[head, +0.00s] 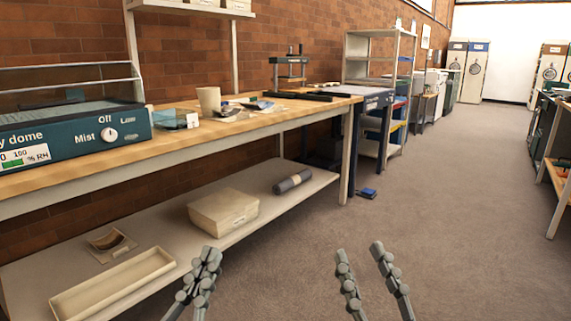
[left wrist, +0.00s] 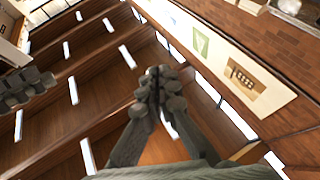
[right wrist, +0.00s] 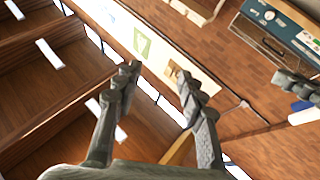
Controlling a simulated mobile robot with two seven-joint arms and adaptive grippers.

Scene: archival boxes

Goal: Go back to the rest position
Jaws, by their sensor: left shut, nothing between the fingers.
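My left gripper (head: 211,256) shows at the bottom of the head view, with its fingers together and nothing between them. It also fills the middle of the left wrist view (left wrist: 158,82), fingertips touching. My right gripper (head: 359,253) is to its right in the head view, with its two fingers apart and empty. The right wrist view shows the same gap between its fingertips (right wrist: 158,78). Both grippers point up and appear in front of the bench and the open floor, touching nothing that I can see.
A wooden workbench (head: 225,126) runs along the left brick wall, with a lower shelf (head: 160,250). The shelf bears a closed box (head: 223,211), an open tray (head: 113,287) and a grey roll (head: 293,182). Open carpet (head: 455,220) lies ahead and right. Another bench (head: 562,185) stands far right.

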